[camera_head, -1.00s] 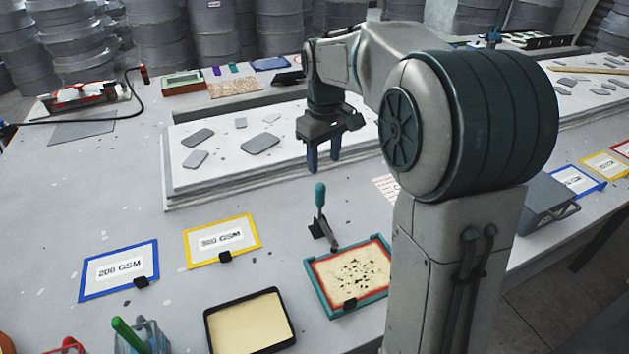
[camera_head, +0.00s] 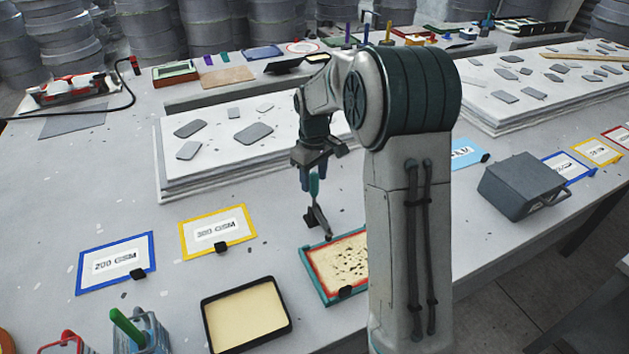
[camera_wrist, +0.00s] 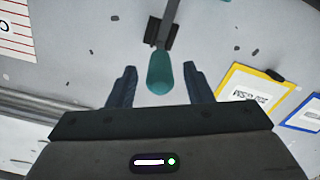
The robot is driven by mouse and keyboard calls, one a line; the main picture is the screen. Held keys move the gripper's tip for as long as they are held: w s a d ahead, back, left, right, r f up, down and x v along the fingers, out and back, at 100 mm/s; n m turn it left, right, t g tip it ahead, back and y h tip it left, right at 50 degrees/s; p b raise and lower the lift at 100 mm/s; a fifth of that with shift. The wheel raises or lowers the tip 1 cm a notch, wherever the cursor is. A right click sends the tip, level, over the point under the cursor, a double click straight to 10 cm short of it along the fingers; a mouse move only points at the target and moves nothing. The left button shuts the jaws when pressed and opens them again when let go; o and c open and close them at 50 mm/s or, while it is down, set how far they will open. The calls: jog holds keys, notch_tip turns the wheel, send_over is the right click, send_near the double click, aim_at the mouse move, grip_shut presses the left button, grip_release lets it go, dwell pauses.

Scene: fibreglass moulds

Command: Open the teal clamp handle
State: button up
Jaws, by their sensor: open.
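The teal clamp handle (camera_head: 314,187) stands upright on its dark clamp base (camera_head: 312,218), at the back edge of a teal-framed mould (camera_head: 312,267) with a cream, dark-speckled inside. My gripper (camera_head: 313,182) is open and pointing down, at the top of the handle. In the wrist view the handle's rounded teal tip (camera_wrist: 160,75) lies between and just ahead of my two spread fingers (camera_wrist: 158,88), with a gap on each side. The clamp base (camera_wrist: 162,32) shows beyond it. Part of the mould is hidden behind my arm.
A black-framed tray (camera_head: 206,327) of cream material lies in front. Blue-framed (camera_head: 83,283) and yellow-framed (camera_head: 186,241) cards lie to the left. A stack of pale boards (camera_head: 225,160) with grey pieces stands behind. A grey box (camera_head: 522,185) is at right.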

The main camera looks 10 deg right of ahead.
jog(key=shift+f, duration=1.05)
grip_shut()
